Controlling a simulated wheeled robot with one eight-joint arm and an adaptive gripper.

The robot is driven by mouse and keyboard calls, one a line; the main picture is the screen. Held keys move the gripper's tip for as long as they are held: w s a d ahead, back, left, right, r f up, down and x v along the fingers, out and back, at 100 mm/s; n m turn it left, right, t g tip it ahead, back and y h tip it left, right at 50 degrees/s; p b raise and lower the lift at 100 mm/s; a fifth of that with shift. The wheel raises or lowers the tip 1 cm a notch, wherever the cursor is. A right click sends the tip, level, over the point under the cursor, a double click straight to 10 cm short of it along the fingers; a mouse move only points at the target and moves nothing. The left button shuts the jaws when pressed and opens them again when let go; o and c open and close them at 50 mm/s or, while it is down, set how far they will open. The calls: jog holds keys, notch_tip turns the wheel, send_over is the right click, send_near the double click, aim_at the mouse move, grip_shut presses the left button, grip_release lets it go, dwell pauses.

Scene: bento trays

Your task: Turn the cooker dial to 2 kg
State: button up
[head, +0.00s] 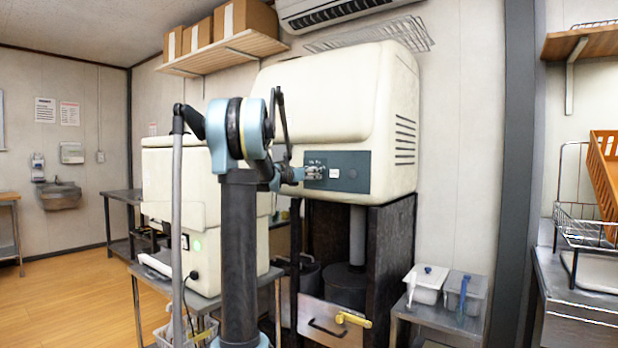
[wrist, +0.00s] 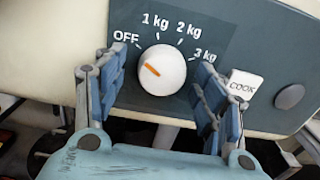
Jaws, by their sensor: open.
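The cooker dial (wrist: 172,72) is a round white knob on the dark panel, marked OFF, 1 kg, 2 kg and 3 kg. Its orange pointer is at the knob's left, pointing left and slightly up, nearest the OFF mark. My gripper (wrist: 163,88) is open, with one blue-grey finger on each side of the dial. I cannot tell whether either finger touches it. In the head view my gripper (head: 308,173) is at the left part of the control panel (head: 352,184) of the cream cooker (head: 350,90), hiding the dial there.
A COOK button (wrist: 243,86) and a round grey button (wrist: 290,96) sit right of the dial. A white machine (head: 175,175) stands left on a metal table. Lidded containers (head: 427,288) stand at lower right.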

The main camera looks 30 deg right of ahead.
jog(key=shift+w+d, duration=0.1)
jog(key=shift+d, duration=0.15)
jog(key=c, duration=1.1)
jog(key=shift+a+m, duration=0.1)
jog(key=shift+m, duration=7.6)
